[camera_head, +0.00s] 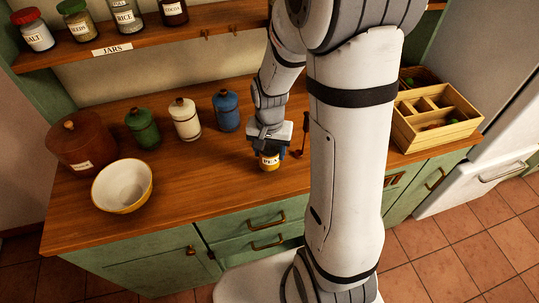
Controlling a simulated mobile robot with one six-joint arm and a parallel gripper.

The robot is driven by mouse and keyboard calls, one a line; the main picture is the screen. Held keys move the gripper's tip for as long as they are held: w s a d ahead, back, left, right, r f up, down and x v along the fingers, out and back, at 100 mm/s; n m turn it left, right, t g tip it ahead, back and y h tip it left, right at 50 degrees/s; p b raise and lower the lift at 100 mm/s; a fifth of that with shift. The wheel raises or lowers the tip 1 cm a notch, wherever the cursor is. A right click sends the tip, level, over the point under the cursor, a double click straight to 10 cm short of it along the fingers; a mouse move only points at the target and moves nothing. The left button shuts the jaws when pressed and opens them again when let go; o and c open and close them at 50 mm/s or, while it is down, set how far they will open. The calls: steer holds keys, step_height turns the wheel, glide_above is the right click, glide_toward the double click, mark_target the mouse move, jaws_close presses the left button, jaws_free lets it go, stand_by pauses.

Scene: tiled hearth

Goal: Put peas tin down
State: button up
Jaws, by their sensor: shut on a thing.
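The peas tin (269,162) is small and yellow with a pale label of which only the first letters read clearly. It is at the front part of the wooden counter (205,180). My gripper (268,147) points down and is shut on the tin from above, covering its top. The tin's base is at or very near the counter surface; I cannot tell whether it touches.
Blue (226,110), cream (185,118) and green (143,127) canisters stand behind to the left. A cream bowl (122,186) and brown crock (82,148) are farther left. A wooden divided box (435,116) is right. Counter left of the tin is clear.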

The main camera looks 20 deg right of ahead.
steer(key=shift+f, duration=1.5)
steer(key=shift+f, duration=0.2)
steer(key=o, duration=1.1)
steer(key=shift+o, duration=0.2)
steer(key=shift+r, duration=0.15)
